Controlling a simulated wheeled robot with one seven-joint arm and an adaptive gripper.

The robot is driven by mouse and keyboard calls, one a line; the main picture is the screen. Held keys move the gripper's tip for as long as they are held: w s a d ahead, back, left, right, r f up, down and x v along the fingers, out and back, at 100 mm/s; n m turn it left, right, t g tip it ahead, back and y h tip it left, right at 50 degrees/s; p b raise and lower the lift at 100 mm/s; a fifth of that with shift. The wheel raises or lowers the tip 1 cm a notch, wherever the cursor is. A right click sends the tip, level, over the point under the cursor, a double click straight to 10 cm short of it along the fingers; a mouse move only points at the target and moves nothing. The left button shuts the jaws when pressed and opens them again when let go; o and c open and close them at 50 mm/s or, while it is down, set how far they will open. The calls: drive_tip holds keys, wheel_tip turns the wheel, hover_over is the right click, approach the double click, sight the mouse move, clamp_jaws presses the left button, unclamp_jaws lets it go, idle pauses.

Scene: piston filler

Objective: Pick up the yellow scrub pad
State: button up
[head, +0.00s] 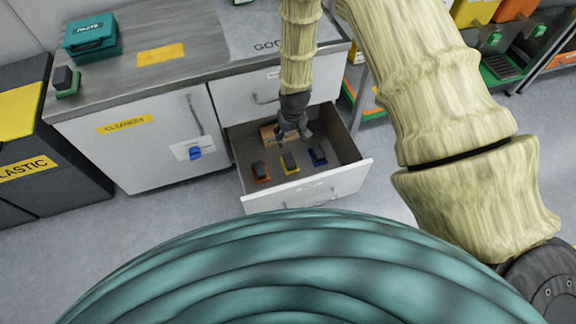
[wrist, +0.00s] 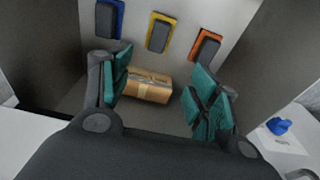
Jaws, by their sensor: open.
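The yellow scrub pad (head: 289,163) has a dark grey block on a yellow base and lies on the floor of the open drawer (head: 240,172), between an orange pad and a blue pad. In the wrist view the yellow pad (wrist: 158,32) is at the top centre, beyond my fingertips. My gripper (head: 294,134) hangs over the drawer, behind the pad and apart from it. In the wrist view my gripper (wrist: 163,78) is open and empty, with teal finger pads either side of a cardboard box.
In the drawer are the orange pad (head: 261,171), the blue pad (head: 318,155) and the small cardboard box (wrist: 148,86). Drawer walls stand close around. The counter (head: 200,62) holds a teal case (head: 92,37) and a green pad (head: 67,82). Shelves stand at the right.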

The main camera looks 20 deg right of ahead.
drive_tip(key=b, duration=0.7)
approach(290, 159)
drive_tip(key=f, duration=0.1)
drive_tip(key=f+b, duration=0.1)
drive_tip(key=f, duration=0.1)
drive_tip(key=f+b, duration=0.1)
drive_tip(key=f, duration=0.1)
drive_tip(key=shift+w+a, duration=0.2)
drive_tip(key=shift+a, duration=0.1)
drive_tip(key=shift+w+d+f+b, duration=0.1)
drive_tip(key=shift+w+f+b, duration=0.1)
drive_tip(key=shift+f+b, duration=0.9)
drive_tip(key=shift+w+d+f+b, duration=0.15)
drive_tip(key=shift+f+b, duration=0.45)
drive_tip(key=shift+f, duration=0.9)
drive_tip(key=c, duration=1.1)
